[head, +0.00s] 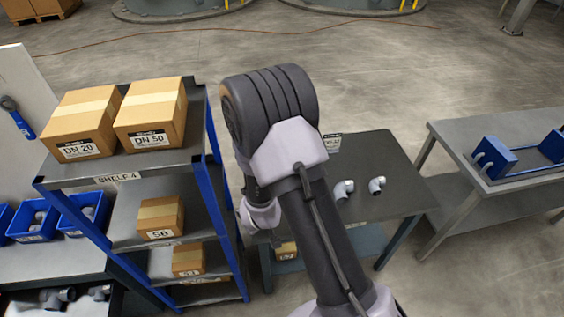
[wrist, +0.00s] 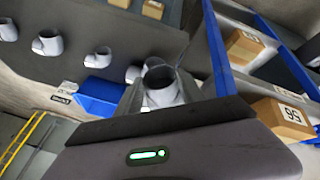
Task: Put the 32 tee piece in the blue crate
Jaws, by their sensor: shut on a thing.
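My gripper (wrist: 158,84) is shut on a grey pipe fitting (wrist: 161,92) in the wrist view. The round open mouth of the fitting faces the camera. Its full shape and size marking cannot be made out, so I cannot confirm that it is the 32 tee piece. A blue crate (wrist: 100,97) shows just left of the gripper, partly hidden by it, near the edge of the grey table (wrist: 30,72). In the head view my arm hides the gripper, the held fitting and that crate.
Loose grey fittings (head: 343,189) lie on the middle table (head: 385,152). A blue-sided shelf (head: 212,175) with cartons stands close left of my arm. Small blue bins (head: 33,221) stand on the left bench. A right table (head: 470,140) carries a blue fixture (head: 495,158). Open floor lies behind.

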